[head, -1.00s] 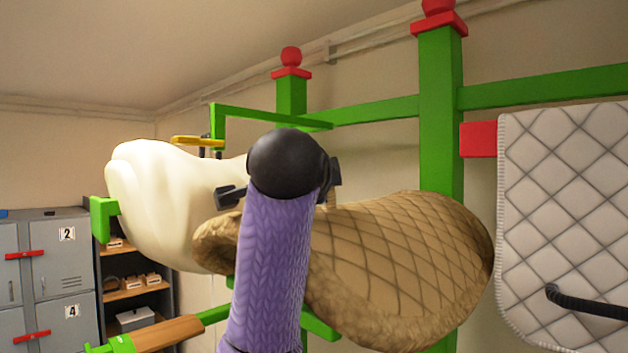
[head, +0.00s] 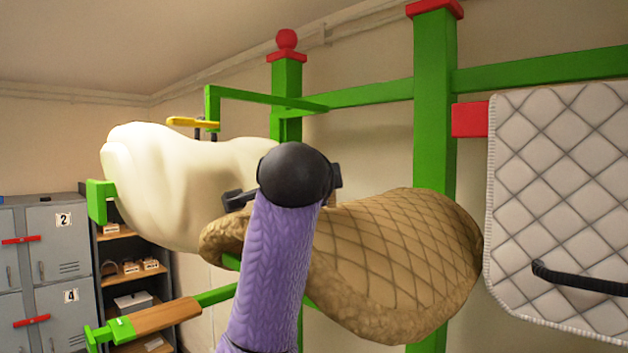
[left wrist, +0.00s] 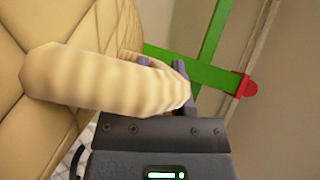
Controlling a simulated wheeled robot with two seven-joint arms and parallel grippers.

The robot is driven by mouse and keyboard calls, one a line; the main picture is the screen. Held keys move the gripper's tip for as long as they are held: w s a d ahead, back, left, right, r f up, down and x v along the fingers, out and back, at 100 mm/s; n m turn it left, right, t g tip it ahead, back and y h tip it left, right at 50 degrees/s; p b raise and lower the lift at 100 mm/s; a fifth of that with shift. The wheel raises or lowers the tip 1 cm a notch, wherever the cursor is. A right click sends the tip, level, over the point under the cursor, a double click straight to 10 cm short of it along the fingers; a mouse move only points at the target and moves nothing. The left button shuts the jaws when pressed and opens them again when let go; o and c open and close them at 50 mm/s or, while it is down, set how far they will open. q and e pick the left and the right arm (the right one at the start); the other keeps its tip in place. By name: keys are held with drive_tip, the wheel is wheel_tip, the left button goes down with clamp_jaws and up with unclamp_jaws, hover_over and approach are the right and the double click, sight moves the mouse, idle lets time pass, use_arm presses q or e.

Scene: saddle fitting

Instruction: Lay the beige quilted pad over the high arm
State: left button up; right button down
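The beige-brown quilted pad (head: 395,255), with a fleecy edge, hangs in the air in front of the green rack. My left gripper (head: 285,195), on a purple arm, is shut on its edge. In the left wrist view a rolled part of the pad (left wrist: 105,85) covers most of the fingers (left wrist: 180,90). A green end plate (head: 100,202) shows at the left end of a high arm. A cream padded form (head: 180,180) covers the rest of that arm. The quilted pad is right of this form and overlaps its lower right part in view. My right gripper is not in view.
A lower wood-topped arm (head: 165,318) sticks out below. A green bracket (head: 260,98) with a yellow-handled item (head: 190,122) stands above the form. A grey quilted pad (head: 560,200) hangs right of the green post (head: 435,130). Grey lockers (head: 60,240) and shelves stand at left.

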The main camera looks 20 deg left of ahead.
use_arm(q)
drive_tip(key=o, duration=0.5)
drive_tip(key=shift+s, duration=0.15)
drive_tip(key=shift+c, duration=0.2)
